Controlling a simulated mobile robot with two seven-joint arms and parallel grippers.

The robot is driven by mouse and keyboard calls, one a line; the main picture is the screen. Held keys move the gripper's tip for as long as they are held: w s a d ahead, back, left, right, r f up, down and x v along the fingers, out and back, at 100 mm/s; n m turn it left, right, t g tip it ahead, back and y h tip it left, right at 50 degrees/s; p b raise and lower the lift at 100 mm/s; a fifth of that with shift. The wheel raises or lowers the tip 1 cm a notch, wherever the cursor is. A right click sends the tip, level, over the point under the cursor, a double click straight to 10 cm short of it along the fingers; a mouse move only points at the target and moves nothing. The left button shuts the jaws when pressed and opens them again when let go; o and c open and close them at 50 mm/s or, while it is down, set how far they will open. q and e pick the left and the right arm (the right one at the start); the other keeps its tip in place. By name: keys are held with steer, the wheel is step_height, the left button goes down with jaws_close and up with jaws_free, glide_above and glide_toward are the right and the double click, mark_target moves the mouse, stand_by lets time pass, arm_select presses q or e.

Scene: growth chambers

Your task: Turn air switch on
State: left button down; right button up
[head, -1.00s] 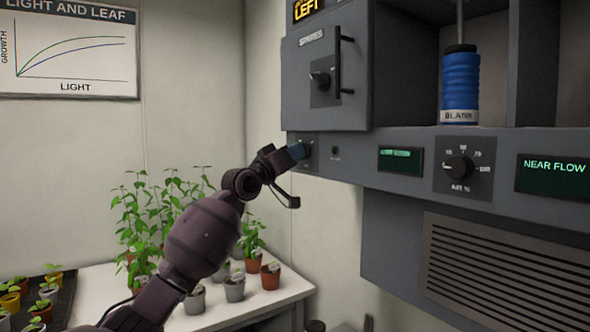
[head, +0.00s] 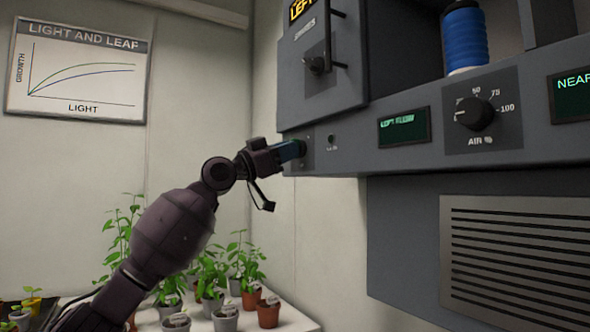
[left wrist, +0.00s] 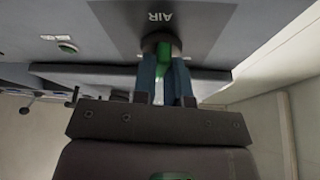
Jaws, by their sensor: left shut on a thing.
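The air switch shows in the left wrist view as a green handle (left wrist: 160,62) on a dark round base, on a grey plate marked AIR, upside down in that view. My left gripper (left wrist: 162,75) is shut on the green handle, with one blue finger on each side of it. In the head view my left gripper (head: 294,150) reaches the left end of the grey control panel and hides most of the switch. My right gripper is not in view.
The panel (head: 360,155) carries a small green display (head: 403,127) and an AIR % dial (head: 474,114). A cabinet door with a handle (head: 333,40) is above the switch. Potted plants (head: 225,315) stand on a white table below.

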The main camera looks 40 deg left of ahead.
arm_select(q)
steer(key=m+g+h, duration=0.1)
steer(key=m, duration=0.2)
steer(key=m+g+h+b, duration=0.1)
steer(key=m, duration=0.2)
steer(key=m+g+h, duration=0.1)
steer(key=m, duration=0.2)
steer(key=shift+w+a+g+b, duration=0.1)
steer(key=shift+g+b, duration=0.2)
steer(key=shift+b, duration=0.1)
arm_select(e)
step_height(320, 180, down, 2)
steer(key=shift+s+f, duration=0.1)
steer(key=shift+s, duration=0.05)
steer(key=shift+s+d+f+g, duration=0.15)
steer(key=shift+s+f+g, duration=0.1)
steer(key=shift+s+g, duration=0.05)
arm_select(q)
steer(key=c, duration=1.1)
jaws_free()
steer(key=shift+c, duration=0.2)
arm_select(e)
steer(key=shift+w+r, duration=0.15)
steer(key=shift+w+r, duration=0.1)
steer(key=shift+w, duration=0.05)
